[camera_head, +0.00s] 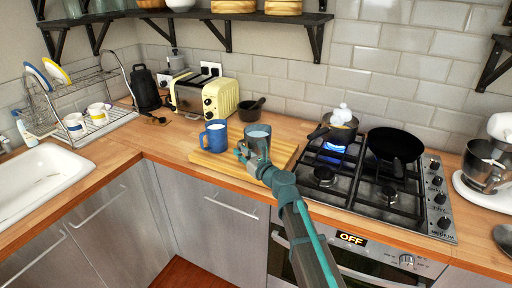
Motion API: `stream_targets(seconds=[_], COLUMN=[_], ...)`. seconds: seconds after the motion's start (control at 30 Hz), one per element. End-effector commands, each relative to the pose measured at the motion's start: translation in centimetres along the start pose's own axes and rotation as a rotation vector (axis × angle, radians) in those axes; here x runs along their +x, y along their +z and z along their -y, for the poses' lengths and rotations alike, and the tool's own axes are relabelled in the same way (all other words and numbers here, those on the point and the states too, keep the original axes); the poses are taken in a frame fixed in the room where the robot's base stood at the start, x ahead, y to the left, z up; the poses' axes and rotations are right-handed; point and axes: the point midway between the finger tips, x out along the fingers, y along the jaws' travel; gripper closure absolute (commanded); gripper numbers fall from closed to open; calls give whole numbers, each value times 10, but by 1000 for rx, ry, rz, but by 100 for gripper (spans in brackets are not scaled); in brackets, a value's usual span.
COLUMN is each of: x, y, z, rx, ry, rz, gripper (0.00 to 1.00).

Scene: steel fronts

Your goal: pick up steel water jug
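A grey, steel-looking jug (259,131) stands upright at the back of a wooden board on the counter, just right of a blue mug (213,137). I take it for the steel water jug. My gripper (252,152) is in front of the jug and overlaps its lower part. One finger shows at the jug's left side. The gripper hides part of the jug, and I cannot tell whether the fingers touch it or how far they are apart.
The wooden board (283,152) lies left of the gas hob (376,178). A pot (335,129) and a black pan (394,146) are on the hob. A cream toaster (205,95) and a small black pot (250,110) stand behind. A shelf (190,14) hangs above.

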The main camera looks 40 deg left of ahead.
Motion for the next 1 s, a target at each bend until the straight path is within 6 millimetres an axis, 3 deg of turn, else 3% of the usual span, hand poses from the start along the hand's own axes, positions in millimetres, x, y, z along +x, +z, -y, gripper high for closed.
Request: stream_targets(seconds=[0.1, 0.37, 0.5, 1.0], x=[16, 18, 18, 18], y=[1, -1, -1, 1], z=[1, 0, 0, 0], rx=[0, -1, -1, -3], ry=[1, 0, 0, 0], rz=[-1, 0, 0, 1], gripper=[80, 80, 100, 100])
